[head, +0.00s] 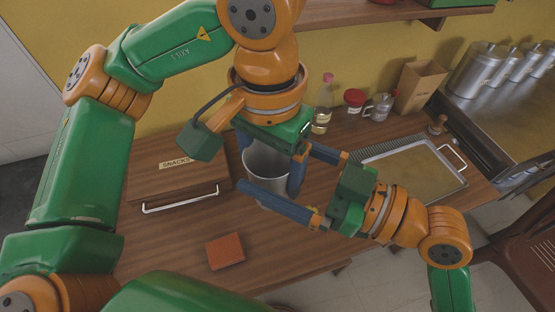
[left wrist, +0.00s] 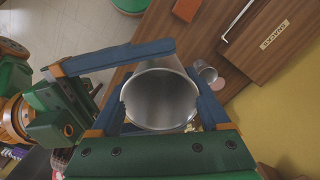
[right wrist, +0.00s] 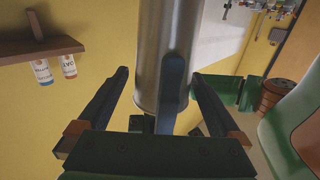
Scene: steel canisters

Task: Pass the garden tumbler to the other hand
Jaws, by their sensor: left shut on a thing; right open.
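The garden tumbler is a plain steel cup (head: 267,163), held mouth up above the wooden counter. My left gripper (head: 270,158) comes down from above and is shut on it, with a blue finger on each side. The left wrist view looks into the tumbler's open mouth (left wrist: 160,97) between my left fingers (left wrist: 162,103). My right gripper (head: 273,169) is open and reaches in from the right, its fingers on either side of the tumbler. In the right wrist view the tumbler's lower wall (right wrist: 150,60) stands between my right fingers (right wrist: 160,76), with gaps beside it.
A wooden SNACKS box (head: 180,168) with a bar handle is at the left. An orange square (head: 225,251) lies in front. A bottle (head: 322,105), red-lidded jar (head: 354,102), glass mug (head: 379,107) and paper bag (head: 418,86) line the wall. A tray (head: 408,172) is at right.

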